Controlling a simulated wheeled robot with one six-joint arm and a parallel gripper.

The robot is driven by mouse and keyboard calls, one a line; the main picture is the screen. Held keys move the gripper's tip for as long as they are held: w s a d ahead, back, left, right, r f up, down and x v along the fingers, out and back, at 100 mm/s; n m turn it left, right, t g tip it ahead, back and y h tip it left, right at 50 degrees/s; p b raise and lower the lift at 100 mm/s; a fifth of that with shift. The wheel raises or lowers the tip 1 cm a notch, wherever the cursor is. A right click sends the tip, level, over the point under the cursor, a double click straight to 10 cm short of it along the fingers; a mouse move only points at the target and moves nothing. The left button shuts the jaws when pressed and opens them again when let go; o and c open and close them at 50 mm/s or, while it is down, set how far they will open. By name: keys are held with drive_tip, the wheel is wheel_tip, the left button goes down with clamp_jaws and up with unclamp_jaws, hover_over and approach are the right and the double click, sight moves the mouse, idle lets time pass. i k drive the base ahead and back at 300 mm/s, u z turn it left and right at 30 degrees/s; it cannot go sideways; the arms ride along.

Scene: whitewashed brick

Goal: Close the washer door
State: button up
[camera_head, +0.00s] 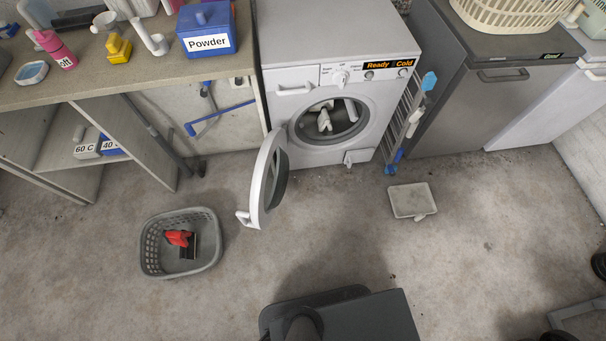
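The white washer (336,50) stands at the top centre against the wall. Its round door (261,177) stands wide open, swung out on the left side of the opening. A white handle (244,218) sits at the door's outer edge. The round drum opening (331,121) shows, with whitish items inside it. The panel reads "Ready" and "Cold". My gripper is not in view; only a dark grey part of my own body shows at the bottom centre.
A grey basket (151,262) with red and dark items stands on the floor left of the door. A shallow whitish tray (411,199) lies on the floor to the right. A folded rack (404,122) leans beside the washer. A cluttered counter (130,72) is at left.

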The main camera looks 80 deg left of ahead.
sight(269, 183)
drive_tip(key=z, duration=0.15)
drive_tip(key=k, duration=1.85)
drive_tip(key=u, duration=5.35)
drive_tip(key=k, duration=0.7)
drive_tip(key=z, duration=1.65)
drive_tip(key=i, duration=0.25)
drive_tip(key=u, duration=0.05)
